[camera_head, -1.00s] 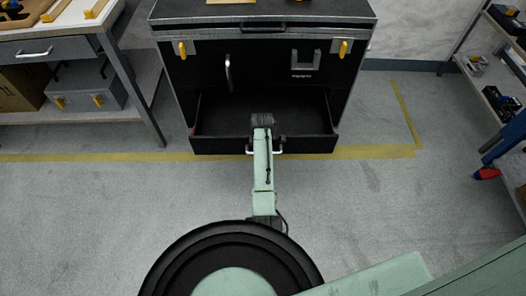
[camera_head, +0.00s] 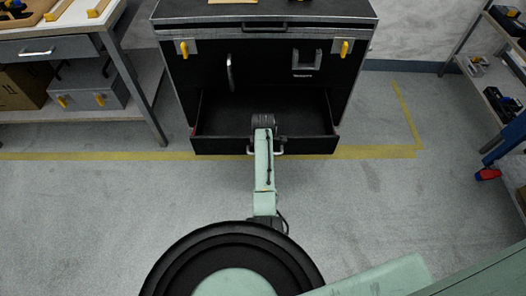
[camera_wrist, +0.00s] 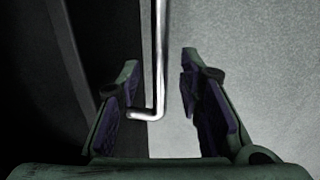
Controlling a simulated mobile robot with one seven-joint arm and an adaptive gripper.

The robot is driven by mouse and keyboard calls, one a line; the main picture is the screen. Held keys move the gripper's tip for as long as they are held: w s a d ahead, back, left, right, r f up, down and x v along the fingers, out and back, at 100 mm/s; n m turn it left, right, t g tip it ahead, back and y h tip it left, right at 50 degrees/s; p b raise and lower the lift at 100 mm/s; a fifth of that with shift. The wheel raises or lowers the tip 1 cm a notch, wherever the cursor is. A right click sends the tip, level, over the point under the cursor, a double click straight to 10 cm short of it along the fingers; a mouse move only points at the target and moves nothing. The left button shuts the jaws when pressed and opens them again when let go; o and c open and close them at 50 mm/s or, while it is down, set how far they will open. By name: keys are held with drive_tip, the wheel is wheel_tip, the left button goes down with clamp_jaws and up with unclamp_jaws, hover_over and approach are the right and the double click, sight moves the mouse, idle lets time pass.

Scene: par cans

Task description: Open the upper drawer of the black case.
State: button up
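The black case (camera_head: 266,66) stands at the top middle of the head view. A drawer (camera_head: 208,145) low on its front is pulled out; its inside looks empty. I cannot tell whether another drawer lies beneath it. My gripper (camera_head: 264,145) is at the middle of this drawer's front, over its bar handle (camera_head: 279,150), and hides part of it. In the wrist view the metal handle (camera_wrist: 158,60) runs between the fingers of my gripper (camera_wrist: 158,95). The fingers are apart, with a gap on both sides of the handle.
A vertical handle (camera_head: 230,72) and yellow latches (camera_head: 184,49) are on the case front above the drawer. A workbench (camera_head: 60,50) with a grey toolbox (camera_head: 92,92) stands left, a blue-framed shelf (camera_head: 505,140) right. The floor before the case is clear.

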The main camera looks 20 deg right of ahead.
wheel_tip(320, 180, up, 12)
drive_tip(key=s, duration=0.2)
drive_tip(key=shift+s+a, duration=0.15)
drive_tip(key=shift+a, duration=0.15)
drive_tip(key=shift+f, duration=0.1)
idle(0.4)
